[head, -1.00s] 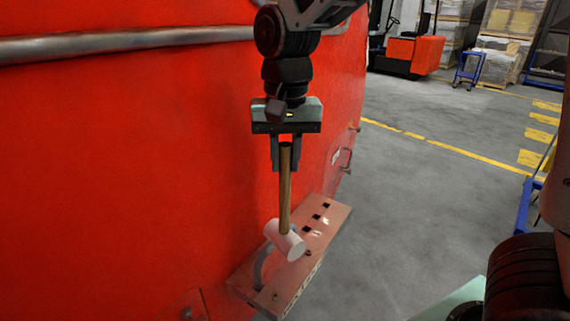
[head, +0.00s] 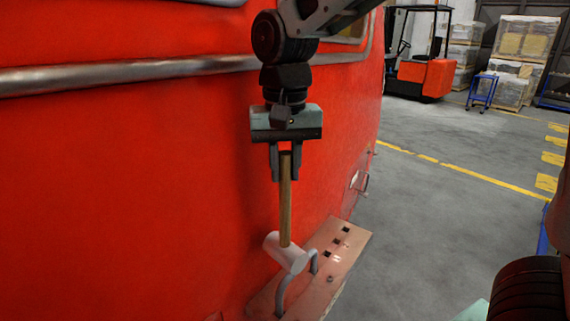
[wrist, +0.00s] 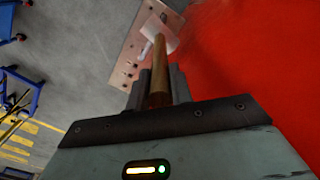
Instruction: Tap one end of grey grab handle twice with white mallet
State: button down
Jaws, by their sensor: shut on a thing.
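My gripper (head: 285,176) is shut on the wooden handle of the white mallet (head: 286,253), which hangs head down. The grey grab handle (head: 283,292) is a curved bar on the pinkish step plate (head: 335,255) at the red wall. The mallet head is over the grab handle in the head view and hides its upper middle; I cannot tell whether they touch. In the wrist view, the mallet head (wrist: 160,36) shows beyond the fingers (wrist: 158,88), in front of the plate (wrist: 127,60).
The red train wall (head: 150,180) fills the left, with a grey rail (head: 130,74) along it. A small bracket (head: 365,184) projects from its edge. Open grey floor lies to the right. A forklift (head: 425,75) and blue cart (head: 482,91) stand far back.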

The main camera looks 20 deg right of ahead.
aim_at(285, 188)
jog(key=shift+f+b, duration=1.7)
jog(key=shift+f, duration=1.45)
jog(key=shift+r, duration=0.15)
jog(key=shift+r+p, duration=0.65)
jog(key=shift+p, duration=0.1)
jog(key=shift+f+b, duration=0.35)
jog(key=shift+f, duration=0.4)
dwell(1.0)
jog(key=shift+r, duration=0.1)
